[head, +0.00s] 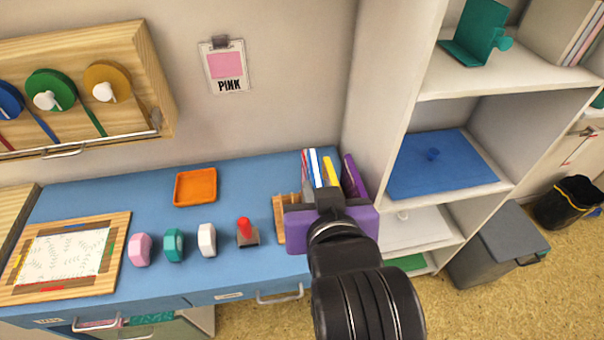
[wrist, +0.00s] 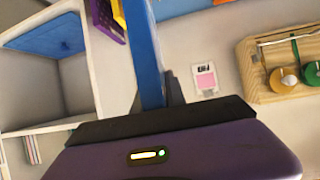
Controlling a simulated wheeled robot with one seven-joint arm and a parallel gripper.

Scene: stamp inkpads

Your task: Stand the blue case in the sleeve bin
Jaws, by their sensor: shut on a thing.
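My gripper (head: 328,198) is shut on the blue case (wrist: 145,50), which runs up and away from the fingers in the wrist view. In the head view a blue and white edge, seemingly this case (head: 315,166), shows just beyond the fingers. A purple, holed piece, seemingly the sleeve bin (wrist: 106,20), is at the top left of the wrist view, with a yellow item beside it. The bin's purple side (head: 354,176) shows at the right in the head view. My gripper hides the lower part, so I cannot tell whether the case is inside or above it.
A wooden rack (head: 281,222) stands left of my gripper on the blue desk (head: 105,201). A red-topped stamp (head: 246,233), several tape-like blocks and an orange tray (head: 195,187) are further left. A white shelf unit (head: 394,110) rises close on the right.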

